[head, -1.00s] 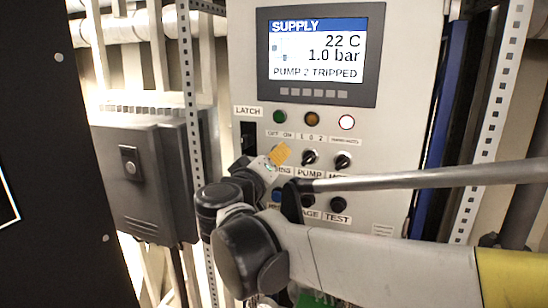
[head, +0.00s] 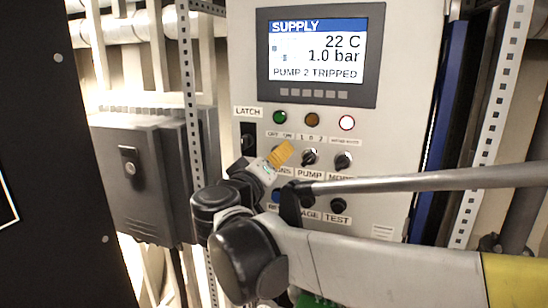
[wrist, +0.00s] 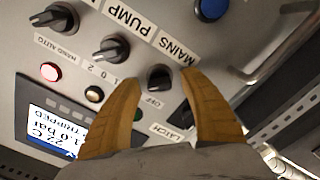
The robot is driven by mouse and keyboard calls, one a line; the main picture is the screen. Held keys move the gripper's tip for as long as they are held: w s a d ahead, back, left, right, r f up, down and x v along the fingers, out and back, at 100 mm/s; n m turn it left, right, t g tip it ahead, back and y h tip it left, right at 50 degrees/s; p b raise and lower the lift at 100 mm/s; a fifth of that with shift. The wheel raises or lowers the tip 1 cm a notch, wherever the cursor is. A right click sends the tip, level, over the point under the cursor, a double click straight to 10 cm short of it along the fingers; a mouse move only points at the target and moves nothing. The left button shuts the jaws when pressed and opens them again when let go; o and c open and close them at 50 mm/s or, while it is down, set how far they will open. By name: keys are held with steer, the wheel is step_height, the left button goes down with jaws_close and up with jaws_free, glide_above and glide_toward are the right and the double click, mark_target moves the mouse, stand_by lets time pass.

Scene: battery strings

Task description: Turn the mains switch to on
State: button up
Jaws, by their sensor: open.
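The OFF mark (wrist: 154,101) shows beside the knob; the ON mark is hidden by a finger there. In the head view my gripper (head: 281,154) is in front of the panel and hides the mains switch. The knob's pointing direction is unclear.
The pump knob (head: 309,158) and the mode knob (head: 343,161) are to the right of the mains switch. A blue button (wrist: 211,9) and a test knob (head: 338,205) are below. The display (head: 318,52) reads PUMP 2 TRIPPED. The latch slot (head: 248,136) is at the left.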

steer(key=v, duration=1.1)
steer(key=shift+s, duration=0.2)
steer(key=s+d+f+m+g+b, duration=0.1)
steer(key=d+f+g+b, duration=0.3)
steer(key=d+f, duration=0.55)
steer(key=s+d+f+m+g+b, duration=0.1)
steer(key=s+d+f+g+b, duration=0.1)
steer(key=d+f+b, duration=0.75)
steer(key=s+d+f+m+g+y+b, duration=0.1)
steer(key=s+f+b, duration=0.3)
steer(key=f, duration=0.6)
steer(key=s+d+f+m+g+y+b, duration=0.1)
steer(key=s+f+y+b, duration=0.2)
steer(key=f, duration=0.7)
steer(key=s+d+f+g+y+b, duration=0.1)
steer(key=s+f+b, duration=0.3)
steer(key=f, duration=0.6)
steer(key=shift+s+f+m+g+y+b, duration=0.2)
steer(key=shift+s+m+g+y+b, duration=0.3)
steer(key=shift+s, duration=0.6)
steer(key=shift+d, duration=0.1)
